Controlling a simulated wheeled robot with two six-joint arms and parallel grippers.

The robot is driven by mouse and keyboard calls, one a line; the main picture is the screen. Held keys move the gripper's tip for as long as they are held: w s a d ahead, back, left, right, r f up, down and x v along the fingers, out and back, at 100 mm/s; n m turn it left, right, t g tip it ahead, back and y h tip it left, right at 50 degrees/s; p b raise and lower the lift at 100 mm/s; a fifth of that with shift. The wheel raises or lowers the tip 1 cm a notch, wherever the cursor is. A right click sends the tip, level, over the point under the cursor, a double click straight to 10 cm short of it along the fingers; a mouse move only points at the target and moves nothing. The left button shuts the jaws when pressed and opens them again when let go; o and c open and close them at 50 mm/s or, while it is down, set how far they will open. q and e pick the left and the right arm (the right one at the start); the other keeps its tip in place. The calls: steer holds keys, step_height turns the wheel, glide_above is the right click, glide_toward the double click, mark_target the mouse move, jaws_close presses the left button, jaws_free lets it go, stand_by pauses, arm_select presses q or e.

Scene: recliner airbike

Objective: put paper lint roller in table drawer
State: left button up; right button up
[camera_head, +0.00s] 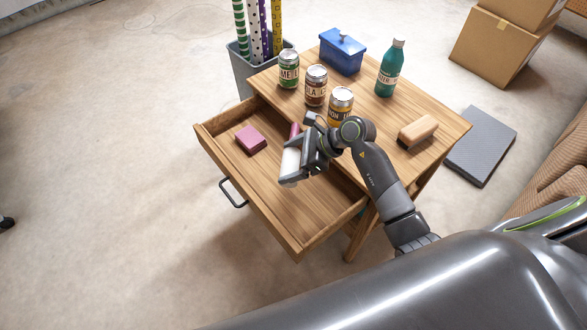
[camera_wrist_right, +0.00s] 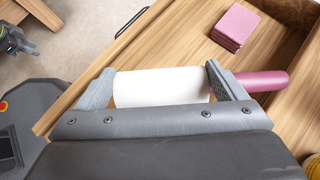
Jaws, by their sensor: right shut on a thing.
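The paper lint roller has a white paper roll and a pink handle. It shows in the head view (camera_head: 290,163) and in the right wrist view (camera_wrist_right: 160,87). My right gripper (camera_head: 297,157) is shut on the lint roller, with one finger at each end of the white roll (camera_wrist_right: 160,88). Gripper and roller are over the open table drawer (camera_head: 305,215); I cannot tell how high above its floor. The drawer is pulled far out of the wooden table (camera_head: 440,135). My left gripper is not in the head view.
A pink block (camera_head: 250,140) lies in the drawer's far left part. On the tabletop stand several cans, such as a green-labelled can (camera_head: 289,70), a blue box (camera_head: 342,52), a teal bottle (camera_head: 390,70) and a brush (camera_head: 417,132). The drawer's front part is clear.

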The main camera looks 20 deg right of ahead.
step_height(320, 180, down, 8)
steer(key=shift+f+b, duration=0.25)
steer(key=shift+b, duration=0.45)
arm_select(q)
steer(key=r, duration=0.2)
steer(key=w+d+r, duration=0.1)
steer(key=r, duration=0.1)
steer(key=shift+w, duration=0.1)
arm_select(e)
steer(key=shift+f, duration=0.15)
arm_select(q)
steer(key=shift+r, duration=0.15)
arm_select(e)
steer(key=shift+f, duration=0.1)
steer(key=o, duration=0.5)
steer(key=shift+c, duration=0.2)
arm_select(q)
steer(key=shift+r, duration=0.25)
arm_select(e)
steer(key=shift+o, duration=0.8)
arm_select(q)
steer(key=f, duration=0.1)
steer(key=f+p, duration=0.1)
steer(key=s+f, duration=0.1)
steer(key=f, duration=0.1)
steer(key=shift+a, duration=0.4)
arm_select(e)
steer(key=v, duration=1.2)
